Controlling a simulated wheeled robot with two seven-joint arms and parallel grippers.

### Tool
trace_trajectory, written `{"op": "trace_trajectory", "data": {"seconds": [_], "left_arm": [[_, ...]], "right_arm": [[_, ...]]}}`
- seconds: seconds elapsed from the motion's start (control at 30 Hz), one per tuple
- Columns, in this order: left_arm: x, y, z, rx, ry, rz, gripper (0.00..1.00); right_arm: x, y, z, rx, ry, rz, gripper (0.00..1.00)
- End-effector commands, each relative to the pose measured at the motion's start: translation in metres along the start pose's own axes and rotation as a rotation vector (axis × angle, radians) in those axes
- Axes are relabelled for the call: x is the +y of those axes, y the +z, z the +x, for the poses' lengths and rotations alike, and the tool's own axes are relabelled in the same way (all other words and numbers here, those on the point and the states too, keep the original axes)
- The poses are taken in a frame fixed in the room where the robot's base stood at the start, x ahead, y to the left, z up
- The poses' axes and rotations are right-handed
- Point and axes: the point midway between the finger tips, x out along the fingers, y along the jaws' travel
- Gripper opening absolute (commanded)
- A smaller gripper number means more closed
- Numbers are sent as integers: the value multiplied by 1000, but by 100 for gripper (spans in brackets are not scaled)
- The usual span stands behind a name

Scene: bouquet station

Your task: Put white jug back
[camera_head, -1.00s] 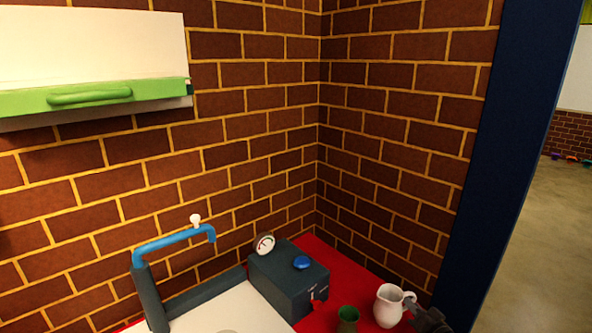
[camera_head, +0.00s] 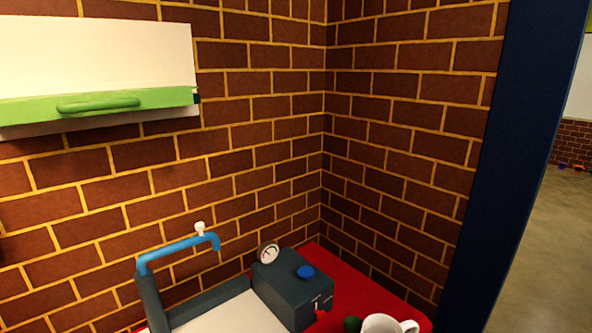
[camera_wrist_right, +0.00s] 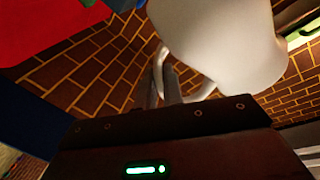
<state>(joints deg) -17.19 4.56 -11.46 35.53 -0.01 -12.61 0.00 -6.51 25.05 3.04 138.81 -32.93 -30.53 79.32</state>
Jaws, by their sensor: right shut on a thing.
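The white jug (camera_head: 384,325) is at the bottom edge of the head view, right of the grey box, with only its rim and upper part in the picture. In the right wrist view the jug (camera_wrist_right: 222,40) fills the upper middle, its handle towards my gripper. My right gripper (camera_wrist_right: 162,82) is shut on the jug's handle. The jug's base and what is under it are hidden. My left gripper is in neither view.
A grey box (camera_head: 291,292) with a gauge (camera_head: 268,253) and a blue knob stands on the red counter (camera_head: 345,273). A green object (camera_head: 352,324) is just left of the jug. A blue tap (camera_head: 180,250) is further left. Brick walls close off the back.

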Motion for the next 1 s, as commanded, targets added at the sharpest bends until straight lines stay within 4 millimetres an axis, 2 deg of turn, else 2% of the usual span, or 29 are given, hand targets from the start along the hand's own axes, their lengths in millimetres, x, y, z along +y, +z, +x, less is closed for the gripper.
{"op": "trace_trajectory", "data": {"seconds": [0.37, 0.6, 0.77, 1.0], "left_arm": [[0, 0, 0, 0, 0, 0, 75], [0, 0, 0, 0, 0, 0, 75], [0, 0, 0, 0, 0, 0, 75], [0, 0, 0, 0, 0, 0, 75]], "right_arm": [[5, 22, -12, -2, -7, 1, 0], [0, 29, -7, 4, -7, 4, 0], [-21, 49, 11, 17, -1, 13, 0], [-75, 81, 44, 15, -1, 13, 0]]}}
